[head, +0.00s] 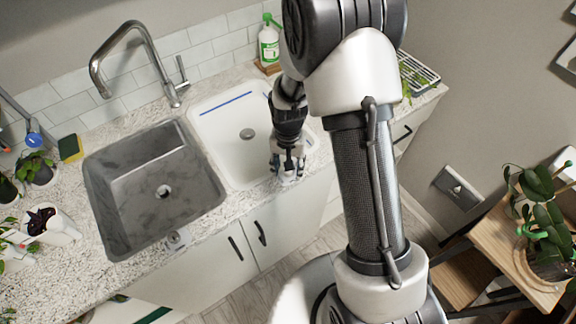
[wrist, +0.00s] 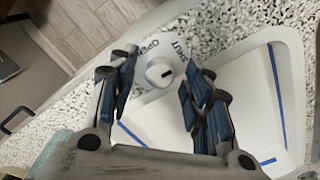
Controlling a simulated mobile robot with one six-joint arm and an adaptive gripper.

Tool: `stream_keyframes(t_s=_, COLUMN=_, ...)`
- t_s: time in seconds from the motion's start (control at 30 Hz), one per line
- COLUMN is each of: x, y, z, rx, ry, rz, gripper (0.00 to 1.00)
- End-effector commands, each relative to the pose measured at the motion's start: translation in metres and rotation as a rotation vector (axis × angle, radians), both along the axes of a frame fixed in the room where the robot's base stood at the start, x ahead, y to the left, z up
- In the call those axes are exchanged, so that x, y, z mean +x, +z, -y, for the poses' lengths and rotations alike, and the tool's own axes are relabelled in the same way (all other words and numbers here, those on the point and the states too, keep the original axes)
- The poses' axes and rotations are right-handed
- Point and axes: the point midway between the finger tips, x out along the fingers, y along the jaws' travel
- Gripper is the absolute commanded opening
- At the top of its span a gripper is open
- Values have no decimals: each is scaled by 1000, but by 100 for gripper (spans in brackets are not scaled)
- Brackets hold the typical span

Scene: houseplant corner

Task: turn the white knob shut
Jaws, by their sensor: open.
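The white knob (wrist: 159,72) sits on a pale round plate on the speckled counter beside the white basin. My gripper (wrist: 162,64) is open, with one blue-padded finger on each side of the knob. The fingers look apart from it, and nothing is held. In the head view my gripper (head: 288,168) points down at the front rim of the white basin and mostly hides the knob there.
The white basin (head: 222,128) has a blue line on its wall and a drain. A grey sink (head: 135,215) with a tall tap (head: 150,60) is to its left. Another knob (head: 177,238) sits on the counter's front edge. A green-and-white bottle (head: 269,42) stands behind.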

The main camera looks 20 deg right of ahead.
Motion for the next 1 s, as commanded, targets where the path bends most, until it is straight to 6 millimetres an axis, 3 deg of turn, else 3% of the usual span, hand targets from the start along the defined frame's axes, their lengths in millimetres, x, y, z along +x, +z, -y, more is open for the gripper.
stream_keyframes(t_s=0.23, x=1, y=15, z=0, rx=0, ry=0, rz=4, gripper=45)
stream_keyframes(t_s=0.7, x=1, y=106, z=0, rx=0, ry=0, rz=4, gripper=45)
stream_keyframes(t_s=1.0, x=0, y=120, z=0, rx=0, ry=0, rz=0, gripper=45)
